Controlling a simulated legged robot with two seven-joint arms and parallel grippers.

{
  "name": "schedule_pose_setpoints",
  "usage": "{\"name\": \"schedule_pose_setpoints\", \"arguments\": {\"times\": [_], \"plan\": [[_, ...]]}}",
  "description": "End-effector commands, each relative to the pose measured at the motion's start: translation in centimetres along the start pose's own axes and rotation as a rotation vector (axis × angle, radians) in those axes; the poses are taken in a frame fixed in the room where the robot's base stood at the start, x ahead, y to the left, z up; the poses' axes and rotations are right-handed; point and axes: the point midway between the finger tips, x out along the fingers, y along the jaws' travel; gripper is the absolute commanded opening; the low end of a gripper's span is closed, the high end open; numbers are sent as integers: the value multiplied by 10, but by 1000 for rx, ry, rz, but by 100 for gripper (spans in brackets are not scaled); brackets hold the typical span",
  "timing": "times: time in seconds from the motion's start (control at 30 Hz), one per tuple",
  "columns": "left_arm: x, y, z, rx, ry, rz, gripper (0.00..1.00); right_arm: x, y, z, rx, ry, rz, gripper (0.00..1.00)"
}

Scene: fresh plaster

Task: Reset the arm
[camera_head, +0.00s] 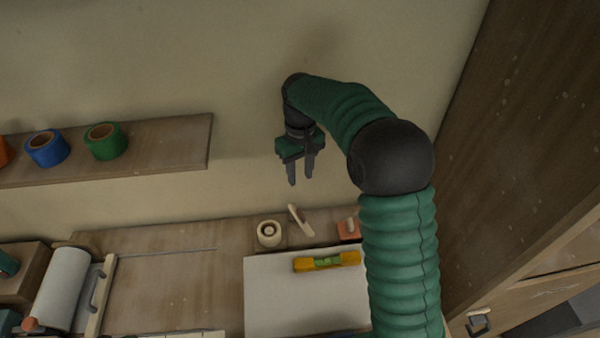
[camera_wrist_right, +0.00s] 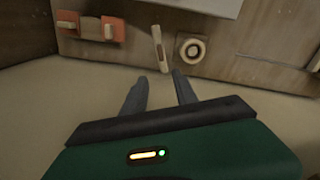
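My right arm, green and ribbed with a dark elbow, rises from the lower right of the head view and bends over to the left. Its gripper (camera_head: 301,175) hangs in the air with its fingers pointing down, above the back of the workbench (camera_head: 165,285). In the right wrist view the two dark fingers of the right gripper (camera_wrist_right: 160,88) stand apart with nothing between them. A light-handled tool (camera_wrist_right: 160,48) and a round roll (camera_wrist_right: 191,49) lie on the bench beyond the fingertips. My left gripper shows in neither view.
A wall shelf (camera_head: 175,145) at left holds a blue tape roll (camera_head: 47,148) and a green tape roll (camera_head: 105,141). A yellow level (camera_head: 327,261) lies on a white board (camera_head: 285,300). A paper roll (camera_head: 62,287) is at lower left. A brown wooden panel (camera_head: 525,130) stands at right.

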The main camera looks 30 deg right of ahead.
Motion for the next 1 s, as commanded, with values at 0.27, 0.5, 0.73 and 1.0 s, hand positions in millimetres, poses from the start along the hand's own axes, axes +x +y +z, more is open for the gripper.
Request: {"name": "schedule_pose_setpoints", "arguments": {"times": [0.27, 0.5, 0.73, 1.0], "plan": [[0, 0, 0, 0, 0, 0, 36, 0, 0, 0, 0, 0, 0, 35], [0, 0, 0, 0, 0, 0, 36, 19, -38, 30, -26, 47, 12, 35], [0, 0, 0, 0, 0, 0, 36, 62, -97, 123, -52, 171, 9, 35], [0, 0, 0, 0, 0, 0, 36, 85, -115, 178, -53, 232, -6, 35]]}}
